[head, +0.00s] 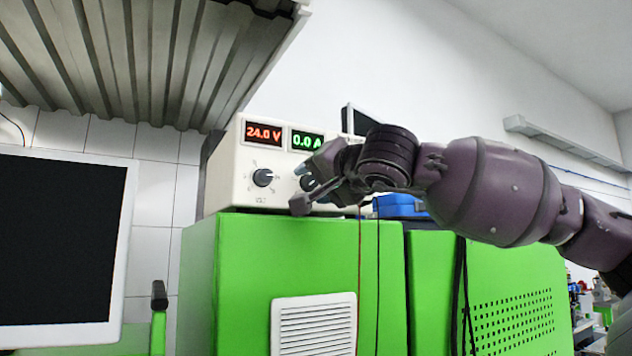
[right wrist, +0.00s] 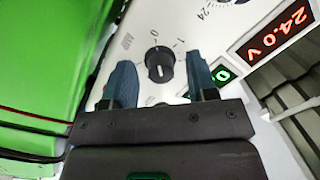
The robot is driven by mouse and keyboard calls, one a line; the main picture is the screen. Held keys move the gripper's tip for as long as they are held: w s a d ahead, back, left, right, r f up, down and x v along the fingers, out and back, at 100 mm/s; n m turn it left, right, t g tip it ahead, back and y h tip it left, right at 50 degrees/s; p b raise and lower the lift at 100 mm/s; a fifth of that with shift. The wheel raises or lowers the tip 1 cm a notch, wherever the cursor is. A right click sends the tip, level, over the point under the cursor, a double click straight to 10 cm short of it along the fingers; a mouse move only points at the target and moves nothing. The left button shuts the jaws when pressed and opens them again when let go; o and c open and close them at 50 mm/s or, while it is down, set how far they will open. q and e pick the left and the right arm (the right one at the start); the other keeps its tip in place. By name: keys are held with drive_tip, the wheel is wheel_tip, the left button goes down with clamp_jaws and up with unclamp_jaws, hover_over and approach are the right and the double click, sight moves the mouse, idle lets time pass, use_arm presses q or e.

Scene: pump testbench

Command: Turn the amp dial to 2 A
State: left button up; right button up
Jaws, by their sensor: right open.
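The cream power supply (head: 228,180) stands on a green cabinet. Its red display (head: 263,133) reads 24.0 V and its green display (head: 307,141) reads 0.0 A. The black amp dial (head: 308,183) is partly hidden by my right gripper (head: 304,190) in the head view. In the right wrist view the amp dial (right wrist: 159,63) sits between the two blue fingers of my right gripper (right wrist: 160,72), beside the AMP label and the marks 0 and 1. The fingers are spread, with a gap on each side of the dial. My left gripper is not in view.
The volt dial (head: 263,177) is just left of the amp dial. The green cabinet (head: 270,250) lies below, with thin cables hanging down its front. A blue case (head: 398,206) stands behind my right arm. A dark monitor (head: 60,250) is at the left.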

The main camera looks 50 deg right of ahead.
drive_tip(key=c, duration=0.9)
